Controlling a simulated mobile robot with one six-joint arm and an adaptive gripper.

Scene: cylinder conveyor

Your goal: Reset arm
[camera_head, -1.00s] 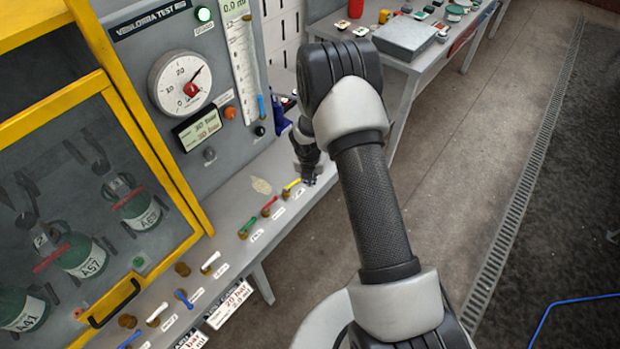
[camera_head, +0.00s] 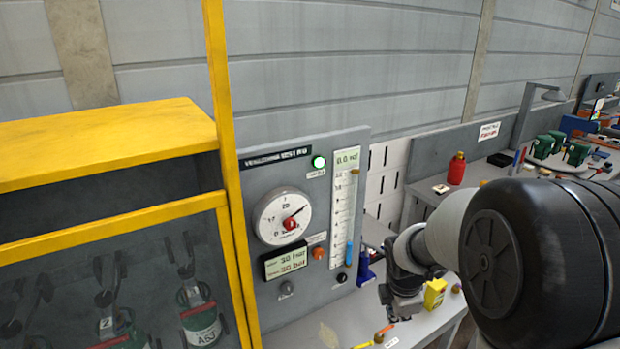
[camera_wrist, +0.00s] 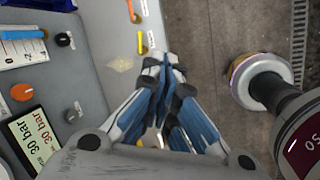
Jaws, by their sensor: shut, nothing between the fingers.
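My gripper (camera_head: 404,312) hangs beside the right end of the grey test panel (camera_head: 335,215) in the head view, above the bench ledge. In the wrist view my gripper (camera_wrist: 163,68) has its blue-grey fingers together with nothing between them. A yellow valve handle (camera_wrist: 140,42) and an orange one (camera_wrist: 131,10) lie beyond the fingertips, apart from them. My forearm fills the lower right of the head view.
A yellow-framed cabinet (camera_head: 110,140) with green cylinders stands at the left. The panel carries a dial gauge (camera_head: 283,216) and a lit green lamp (camera_head: 318,162). A red bottle (camera_head: 456,168) stands on the back bench. A yellow box (camera_head: 434,293) is near my gripper.

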